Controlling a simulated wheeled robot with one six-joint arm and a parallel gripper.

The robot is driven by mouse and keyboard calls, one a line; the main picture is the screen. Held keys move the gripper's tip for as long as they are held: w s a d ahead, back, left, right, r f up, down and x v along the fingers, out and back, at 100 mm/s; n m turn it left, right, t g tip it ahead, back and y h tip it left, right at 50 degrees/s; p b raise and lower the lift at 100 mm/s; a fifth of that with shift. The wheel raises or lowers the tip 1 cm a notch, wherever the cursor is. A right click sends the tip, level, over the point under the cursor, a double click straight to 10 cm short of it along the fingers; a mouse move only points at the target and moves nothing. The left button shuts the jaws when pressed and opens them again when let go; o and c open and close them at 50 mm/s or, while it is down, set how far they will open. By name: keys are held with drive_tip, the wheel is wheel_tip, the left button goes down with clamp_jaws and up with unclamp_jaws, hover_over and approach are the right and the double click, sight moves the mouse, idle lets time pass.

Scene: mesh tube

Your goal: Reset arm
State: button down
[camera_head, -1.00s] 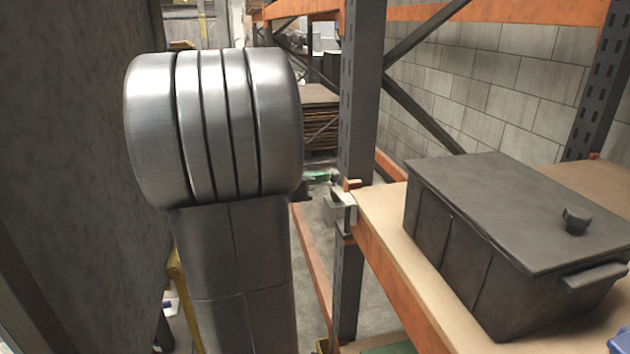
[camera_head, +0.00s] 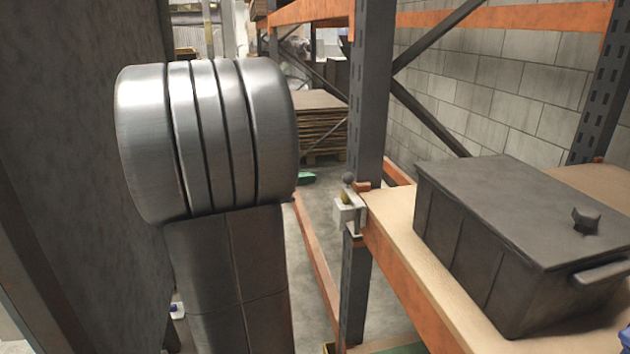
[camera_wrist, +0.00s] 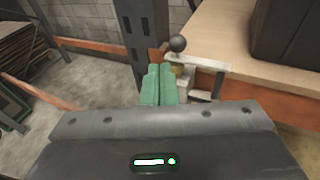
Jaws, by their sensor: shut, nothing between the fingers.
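My gripper (camera_wrist: 159,85) shows in the wrist view as two green fingers pressed together, with nothing between them. In that view it points towards a small light-grey fitting with a dark round knob (camera_wrist: 178,44) at the corner of the shelf. The fingertips overlap the fitting in the picture; I cannot tell whether they touch it. In the head view my own arm link fills the left middle, and the gripper cannot be made out there. The same fitting shows in the head view (camera_head: 347,213) on the rack post.
A dark lidded box (camera_head: 500,215) sits on the tan shelf (camera_head: 395,215) at right. A rack post (camera_head: 369,110) with orange beams stands left of it. A dark grey panel (camera_head: 65,150) rises at far left.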

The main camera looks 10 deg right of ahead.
drive_tip(key=s+a+r, duration=0.1)
drive_tip(key=a, duration=0.5)
drive_tip(key=shift+s+a+r+b, duration=0.25)
drive_tip(key=shift+a+b, duration=0.1)
drive_tip(key=shift+b, duration=0.1)
